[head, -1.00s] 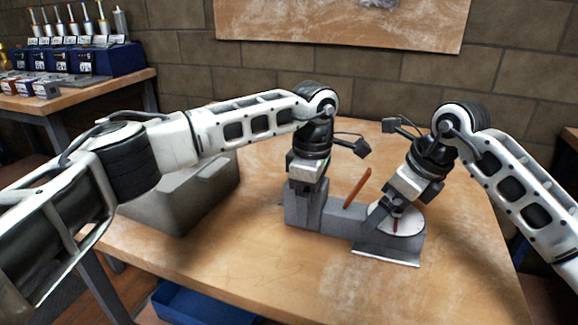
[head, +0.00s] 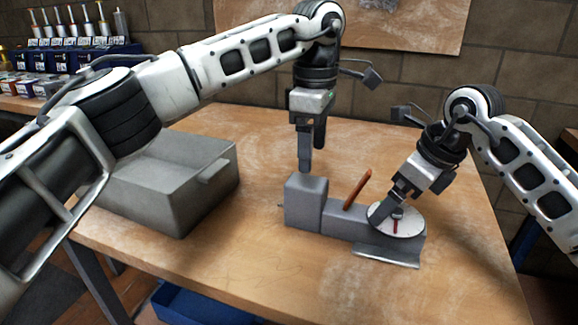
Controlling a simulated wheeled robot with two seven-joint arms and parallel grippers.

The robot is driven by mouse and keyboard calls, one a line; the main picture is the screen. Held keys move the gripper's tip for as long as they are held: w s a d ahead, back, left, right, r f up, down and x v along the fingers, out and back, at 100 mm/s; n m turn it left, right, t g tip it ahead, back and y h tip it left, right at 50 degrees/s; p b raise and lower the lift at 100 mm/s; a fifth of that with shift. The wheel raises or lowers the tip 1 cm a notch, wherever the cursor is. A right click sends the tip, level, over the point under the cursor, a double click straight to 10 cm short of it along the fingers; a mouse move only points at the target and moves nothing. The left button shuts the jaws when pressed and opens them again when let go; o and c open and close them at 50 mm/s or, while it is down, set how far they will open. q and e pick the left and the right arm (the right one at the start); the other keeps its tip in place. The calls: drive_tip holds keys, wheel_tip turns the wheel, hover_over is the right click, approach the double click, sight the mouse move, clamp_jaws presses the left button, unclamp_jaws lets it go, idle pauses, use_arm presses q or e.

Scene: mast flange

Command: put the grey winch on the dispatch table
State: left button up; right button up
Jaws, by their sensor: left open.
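A grey device with a block (head: 305,203) at its left end, a white dial (head: 405,226) with a red needle and a rust-red lever (head: 357,189) stands on the wooden table (head: 290,272). It may be the grey winch; I cannot tell for sure. My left gripper (head: 305,160) is open and points down just above the block, with nothing held. My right gripper (head: 386,211) reaches down to the dial from the upper right. Its fingertips overlap the dial's left side; contact and jaw opening are unclear. I cannot tell which table is the dispatch table.
A grey open-topped box (head: 180,196) stands at the table's left. A blue bin (head: 200,305) is below the front edge. Another table (head: 22,104) at the far left holds blue racks (head: 85,62). A board (head: 345,18) hangs on the block wall. The table's front is clear.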

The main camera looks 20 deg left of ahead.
drive_tip(key=v, duration=0.9)
use_arm(q)
drive_tip(key=shift+r, duration=0.1)
use_arm(e)
drive_tip(key=shift+r, duration=0.2)
